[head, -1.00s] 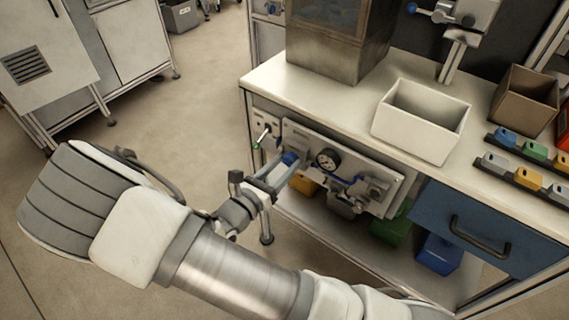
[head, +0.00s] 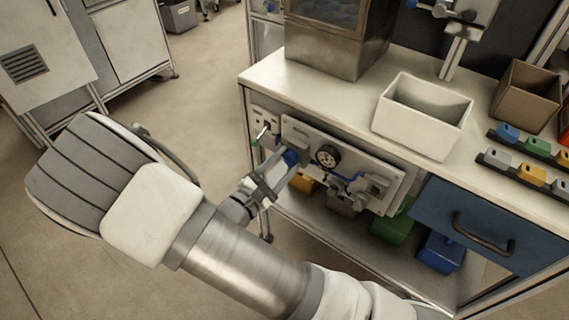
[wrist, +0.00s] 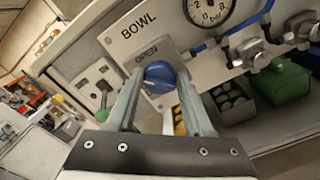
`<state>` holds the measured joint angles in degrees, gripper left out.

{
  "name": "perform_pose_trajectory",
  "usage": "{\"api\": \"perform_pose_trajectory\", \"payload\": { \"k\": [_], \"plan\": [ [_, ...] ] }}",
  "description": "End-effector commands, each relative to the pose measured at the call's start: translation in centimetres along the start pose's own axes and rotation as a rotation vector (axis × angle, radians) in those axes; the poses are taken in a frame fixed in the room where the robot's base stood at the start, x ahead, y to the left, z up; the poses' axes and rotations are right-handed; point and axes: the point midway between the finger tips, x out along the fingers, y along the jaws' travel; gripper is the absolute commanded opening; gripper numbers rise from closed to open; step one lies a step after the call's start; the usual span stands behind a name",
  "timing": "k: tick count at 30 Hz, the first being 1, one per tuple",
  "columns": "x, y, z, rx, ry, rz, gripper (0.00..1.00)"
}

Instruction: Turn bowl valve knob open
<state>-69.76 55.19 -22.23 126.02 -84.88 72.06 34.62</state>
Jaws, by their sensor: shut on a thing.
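The blue bowl valve knob (wrist: 159,73) sits on a pale panel (wrist: 128,25) under the words BOWL and OPEN in the wrist view. My gripper (wrist: 158,84) is shut on the knob, with one finger on each side of it. In the head view the knob (head: 291,157) shows at the panel's left part, and my gripper (head: 281,165) reaches it from the lower left. The knob's exact pointing is hard to tell.
A pressure gauge (head: 328,156) and pipes with blue fittings are right of the knob. A green-tipped toggle switch (head: 257,140) is to its left. The bench top (head: 290,88) overhangs the panel. Yellow, green and blue bins stand on the shelf below.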

Motion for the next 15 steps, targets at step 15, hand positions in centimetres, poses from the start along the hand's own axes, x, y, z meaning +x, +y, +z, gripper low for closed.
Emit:
{"api": "perform_pose_trajectory", "payload": {
  "k": [15],
  "plan": [
    [-0.05, -0.38, -0.34, 0.474, 0.001, -0.001, 0.00]
  ]
}}
